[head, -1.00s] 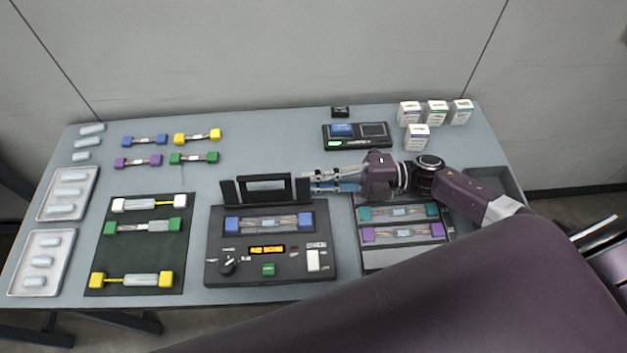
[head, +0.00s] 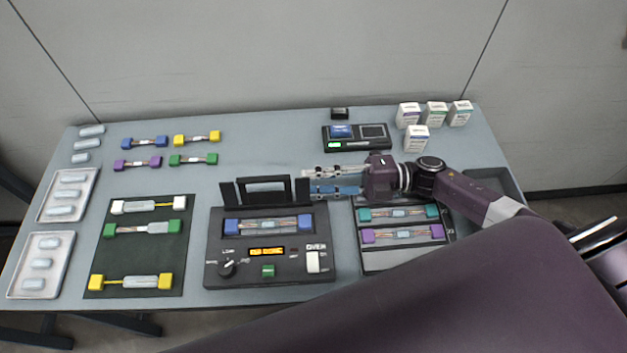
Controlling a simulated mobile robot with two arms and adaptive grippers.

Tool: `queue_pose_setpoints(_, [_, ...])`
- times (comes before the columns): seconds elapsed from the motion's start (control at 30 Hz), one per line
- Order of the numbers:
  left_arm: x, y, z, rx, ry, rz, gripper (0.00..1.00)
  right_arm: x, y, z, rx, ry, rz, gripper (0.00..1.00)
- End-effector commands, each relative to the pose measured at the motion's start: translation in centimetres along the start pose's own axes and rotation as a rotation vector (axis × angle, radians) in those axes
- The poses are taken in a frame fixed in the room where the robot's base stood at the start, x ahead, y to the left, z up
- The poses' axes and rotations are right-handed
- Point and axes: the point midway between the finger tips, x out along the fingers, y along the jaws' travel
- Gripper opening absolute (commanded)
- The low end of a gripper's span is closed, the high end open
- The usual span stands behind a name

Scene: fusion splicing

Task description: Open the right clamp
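The splicer (head: 222,272) is a dark box at the table's front middle. A blue-ended fibre piece (head: 268,225) lies in its slot. Behind the slot stand a wide frame-like lid (head: 264,184), the left clamp (head: 228,193) and the right clamp (head: 302,191), a dark plate that looks upright. My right gripper (head: 308,182) comes in from the right, fingers pointing left. Its two fingers look apart, with tips close beside the right clamp; I cannot tell whether they touch it. I see nothing held. My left gripper is out of view.
A tray (head: 390,261) with teal-ended and purple-ended pieces sits right of the splicer, under my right arm. A dark mat (head: 140,256) with several pieces lies left. A small black device (head: 358,143) and white boxes (head: 416,139) stand behind.

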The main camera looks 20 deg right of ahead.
Motion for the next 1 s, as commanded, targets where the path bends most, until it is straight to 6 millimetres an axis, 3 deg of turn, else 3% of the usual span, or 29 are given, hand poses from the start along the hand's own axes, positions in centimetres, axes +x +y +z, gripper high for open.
queue_pose_setpoints(0.43, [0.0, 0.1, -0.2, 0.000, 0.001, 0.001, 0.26, -6.6, -0.1, 0.1, 0.002, -0.003, -0.002, 0.26])
queue_pose_setpoints(1.0, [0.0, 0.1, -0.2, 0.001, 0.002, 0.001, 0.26, -7.2, 0.0, 0.1, 0.001, -0.002, -0.001, 0.26])
